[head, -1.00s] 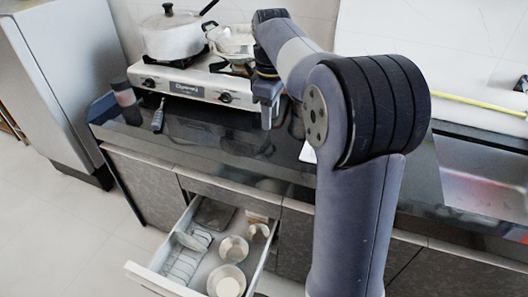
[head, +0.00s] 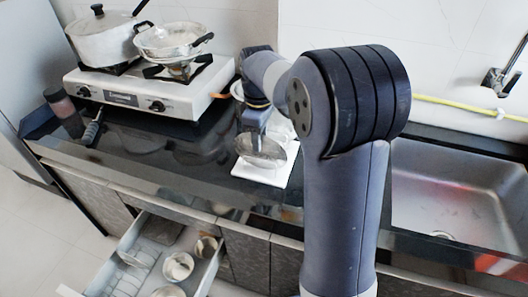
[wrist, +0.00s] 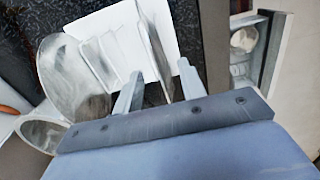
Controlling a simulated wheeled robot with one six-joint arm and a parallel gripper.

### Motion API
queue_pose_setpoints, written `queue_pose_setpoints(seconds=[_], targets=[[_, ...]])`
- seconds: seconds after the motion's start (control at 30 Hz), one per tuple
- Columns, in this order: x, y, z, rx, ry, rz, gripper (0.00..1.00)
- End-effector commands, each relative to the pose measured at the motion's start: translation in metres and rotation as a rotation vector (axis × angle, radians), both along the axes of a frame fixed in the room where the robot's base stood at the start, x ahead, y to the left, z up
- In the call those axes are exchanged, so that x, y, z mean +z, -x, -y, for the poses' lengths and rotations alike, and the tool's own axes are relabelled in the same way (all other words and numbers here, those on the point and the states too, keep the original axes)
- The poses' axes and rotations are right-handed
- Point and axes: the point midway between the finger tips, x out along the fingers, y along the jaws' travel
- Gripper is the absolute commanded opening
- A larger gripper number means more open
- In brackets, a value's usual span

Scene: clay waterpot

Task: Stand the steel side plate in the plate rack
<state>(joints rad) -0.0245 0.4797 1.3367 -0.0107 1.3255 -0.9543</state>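A steel plate (head: 262,151) is below my gripper (head: 257,127) in the head view, over a white base (head: 262,177) on the counter. In the wrist view this plate (wrist: 153,48) is nearly edge-on between the fingers of my gripper (wrist: 160,68). The fingers are spread, with gaps beside the plate, so the gripper looks open around it. White slat-like dividers (wrist: 107,55) stand left of the plate. A larger round grey plate (wrist: 68,72) is tilted beyond them. The lower edge of the plate and its contact with the base are hidden.
An open drawer (head: 150,262) below the counter holds a white slatted holder (head: 126,272) and several bowls. A stove (head: 150,88) with a pot (head: 103,38) and a pan (head: 172,38) is at left. A sink (head: 455,190) is at right. A metal bowl (wrist: 42,134) is near the gripper.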

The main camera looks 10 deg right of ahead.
Motion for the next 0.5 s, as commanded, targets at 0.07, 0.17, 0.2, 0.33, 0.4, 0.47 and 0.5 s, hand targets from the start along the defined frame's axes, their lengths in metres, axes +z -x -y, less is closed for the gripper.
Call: queue_pose_setpoints(seconds=[0.07, 0.17, 0.2, 0.33, 0.4, 0.47, 0.5], targets=[[-0.0069, 0.0002, -0.0011, 0.001, 0.001, -0.001, 0.39], [-0.0089, 0.0001, -0.0014, 0.001, 0.001, 0.000, 0.39], [-0.0088, 0.0000, -0.0013, 0.001, 0.001, 0.001, 0.39], [-0.0086, -0.0001, -0.0008, 0.001, 0.001, 0.001, 0.37], [-0.0085, -0.0002, -0.0009, 0.000, 0.001, 0.001, 0.31], [-0.0086, -0.0001, -0.0009, 0.000, 0.001, 0.001, 0.26], [-0.0085, -0.0002, -0.0010, 0.001, 0.001, 0.001, 0.23]])
